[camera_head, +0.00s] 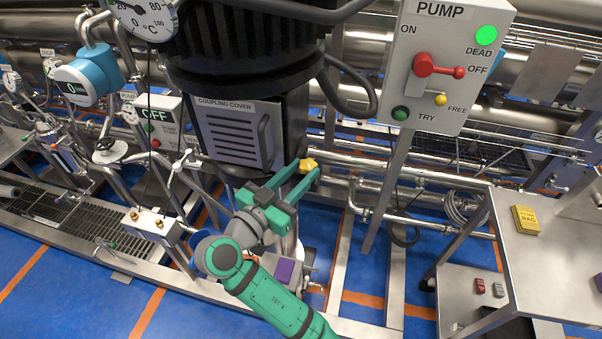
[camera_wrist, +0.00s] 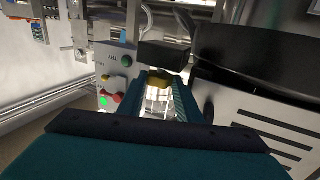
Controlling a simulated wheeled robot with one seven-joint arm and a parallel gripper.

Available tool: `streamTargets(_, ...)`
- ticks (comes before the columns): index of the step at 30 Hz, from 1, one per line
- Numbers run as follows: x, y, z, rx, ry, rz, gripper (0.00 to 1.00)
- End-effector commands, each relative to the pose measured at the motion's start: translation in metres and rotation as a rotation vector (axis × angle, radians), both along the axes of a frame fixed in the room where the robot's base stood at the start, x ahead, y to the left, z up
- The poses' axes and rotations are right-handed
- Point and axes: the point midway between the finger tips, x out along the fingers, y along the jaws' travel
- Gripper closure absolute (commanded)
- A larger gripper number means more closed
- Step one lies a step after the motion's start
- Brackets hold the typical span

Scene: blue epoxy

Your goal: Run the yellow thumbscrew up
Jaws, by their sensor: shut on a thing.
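The yellow thumbscrew (camera_head: 308,165) shows at the right side of the dark pump housing, beside the lower right of the coupling cover (camera_head: 238,133). My gripper (camera_head: 304,170) is shut on the thumbscrew, with its green fingers reaching up from below left. In the wrist view the yellow thumbscrew (camera_wrist: 158,86) sits between the fingertips of my gripper (camera_wrist: 160,88). A dark block stands just beyond it there. The thumbscrew's shaft and its seat are hidden. The coupling cover is a grey louvred plate with a handle and looks closed against the housing.
The pump control box (camera_head: 449,65) with a red switch stands to the right, its green lamp lit beside DEAD. A steel bench (camera_head: 552,262) with a yellow block (camera_head: 525,220) is at far right. Pipes and a loose black cable hang near my arm. Blue floor shows at lower left.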

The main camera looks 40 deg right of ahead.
Motion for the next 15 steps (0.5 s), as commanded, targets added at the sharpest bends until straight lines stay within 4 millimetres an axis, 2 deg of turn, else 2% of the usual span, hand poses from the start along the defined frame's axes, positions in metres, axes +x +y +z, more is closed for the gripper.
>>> streamTargets(15,0.0004,-0.0012,0.004,-0.008,-0.007,-0.038,0.91)
